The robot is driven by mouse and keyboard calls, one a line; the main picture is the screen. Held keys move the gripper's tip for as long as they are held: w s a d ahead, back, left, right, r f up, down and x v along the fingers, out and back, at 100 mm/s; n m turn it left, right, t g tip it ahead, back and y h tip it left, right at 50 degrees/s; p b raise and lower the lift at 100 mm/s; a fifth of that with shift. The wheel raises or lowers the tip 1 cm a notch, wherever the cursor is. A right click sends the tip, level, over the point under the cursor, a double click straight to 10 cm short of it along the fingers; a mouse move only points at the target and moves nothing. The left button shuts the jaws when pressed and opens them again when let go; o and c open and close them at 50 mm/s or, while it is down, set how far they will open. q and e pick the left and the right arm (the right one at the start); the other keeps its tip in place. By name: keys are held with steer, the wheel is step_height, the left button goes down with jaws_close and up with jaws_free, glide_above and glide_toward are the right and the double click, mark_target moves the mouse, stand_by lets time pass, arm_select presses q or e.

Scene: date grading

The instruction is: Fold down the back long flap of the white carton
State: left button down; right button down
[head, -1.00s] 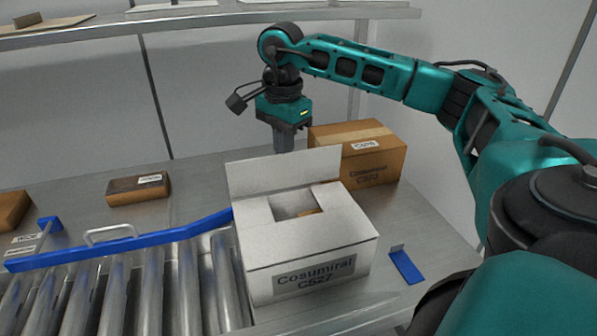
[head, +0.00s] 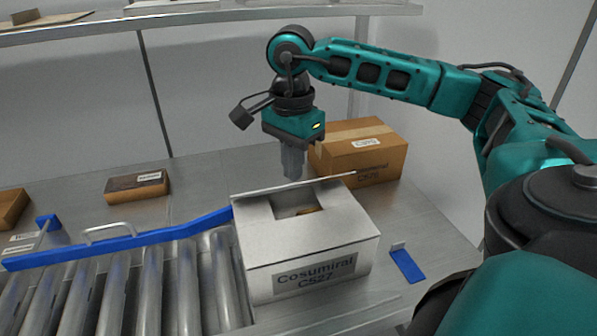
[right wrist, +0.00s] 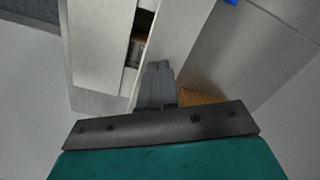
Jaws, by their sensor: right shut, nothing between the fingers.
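The white carton (head: 315,242) stands on the metal table at the end of the rollers, its label facing front. Its back long flap (head: 335,183) leans forward from the back edge and shows as a thin, nearly edge-on strip. A gap in the top still shows something brown inside. My right gripper (head: 293,177) is shut and empty, pointing down just behind the flap's edge; contact is unclear. In the right wrist view, the closed fingers (right wrist: 158,75) lie beside the pale carton panels (right wrist: 100,50) and the dark gap. My left gripper is not in view.
A closed brown carton (head: 365,158) stands close behind on the right. A blue rail (head: 140,240) runs over the rollers (head: 120,290) to the white carton's left. A blue bracket (head: 407,265) lies on the right. A brown box (head: 137,187) lies at back left.

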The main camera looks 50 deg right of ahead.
steer(key=shift+s+a, duration=0.2)
steer(key=shift+s, duration=0.15)
